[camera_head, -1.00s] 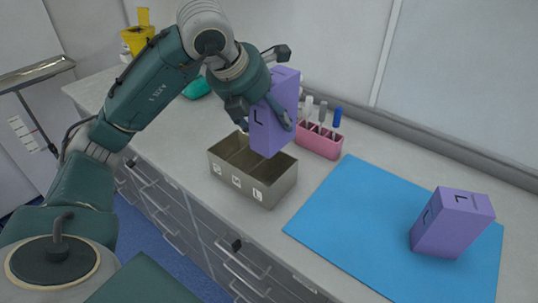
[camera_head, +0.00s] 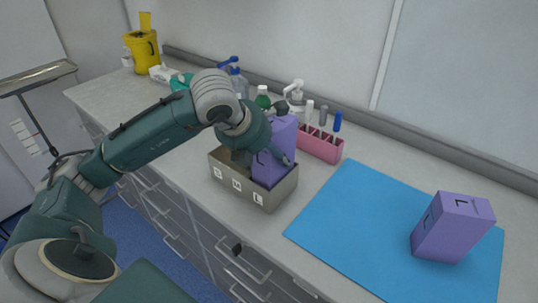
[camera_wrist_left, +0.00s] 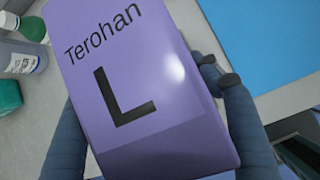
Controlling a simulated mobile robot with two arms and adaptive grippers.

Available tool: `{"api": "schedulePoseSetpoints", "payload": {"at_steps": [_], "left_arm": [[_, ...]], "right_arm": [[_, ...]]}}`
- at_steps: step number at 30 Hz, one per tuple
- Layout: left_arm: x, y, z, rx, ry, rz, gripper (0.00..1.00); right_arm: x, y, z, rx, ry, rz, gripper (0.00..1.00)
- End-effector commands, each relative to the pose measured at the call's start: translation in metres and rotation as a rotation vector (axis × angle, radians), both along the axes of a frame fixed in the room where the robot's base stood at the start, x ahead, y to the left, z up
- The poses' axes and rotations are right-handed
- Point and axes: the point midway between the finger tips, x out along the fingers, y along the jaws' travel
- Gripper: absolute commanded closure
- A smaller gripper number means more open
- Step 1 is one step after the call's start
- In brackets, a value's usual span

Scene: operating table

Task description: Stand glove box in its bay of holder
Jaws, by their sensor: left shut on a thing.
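A purple glove box (camera_head: 275,150) marked L is held by my left gripper (camera_head: 272,158). It also shows in the left wrist view (camera_wrist_left: 130,100) with a finger on each side. The box stands upright with its lower end inside the right part of the metal holder (camera_head: 236,187), the compartment behind the L label. The holder's front carries the labels S, M and L. Whether the box rests on the holder's floor is hidden. A second purple box marked L (camera_head: 451,226) stands on the blue mat. My right gripper is not in view.
The blue mat (camera_head: 350,215) lies right of the holder, with free room on its left part. A pink rack (camera_head: 320,146) with tubes stands just behind the holder. Bottles (camera_head: 262,98) and a yellow bin (camera_head: 144,50) stand farther back.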

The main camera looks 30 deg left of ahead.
Motion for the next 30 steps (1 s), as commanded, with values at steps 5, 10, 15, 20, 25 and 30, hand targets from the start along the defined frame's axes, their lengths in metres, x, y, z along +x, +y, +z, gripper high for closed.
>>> {"api": "schedulePoseSetpoints", "payload": {"at_steps": [5,10,15,20,25,30], "left_arm": [[-0.001,-0.001,-0.009,-0.002,0.005,0.000,0.72],[-0.002,-0.001,-0.015,-0.002,0.011,-0.001,0.72],[-0.003,-0.002,-0.019,-0.005,0.018,-0.002,0.72],[-0.003,-0.002,-0.020,-0.006,0.021,-0.002,0.16],[-0.002,-0.002,-0.018,-0.005,0.015,-0.002,0.16],[-0.002,-0.002,-0.016,-0.004,0.010,-0.002,0.16]], "right_arm": [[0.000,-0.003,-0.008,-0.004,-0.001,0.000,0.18],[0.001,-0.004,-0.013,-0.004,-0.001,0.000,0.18],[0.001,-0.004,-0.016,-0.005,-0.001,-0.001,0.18],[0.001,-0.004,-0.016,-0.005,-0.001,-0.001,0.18],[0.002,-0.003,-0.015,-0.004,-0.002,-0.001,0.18],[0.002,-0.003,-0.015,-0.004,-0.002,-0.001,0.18]]}}
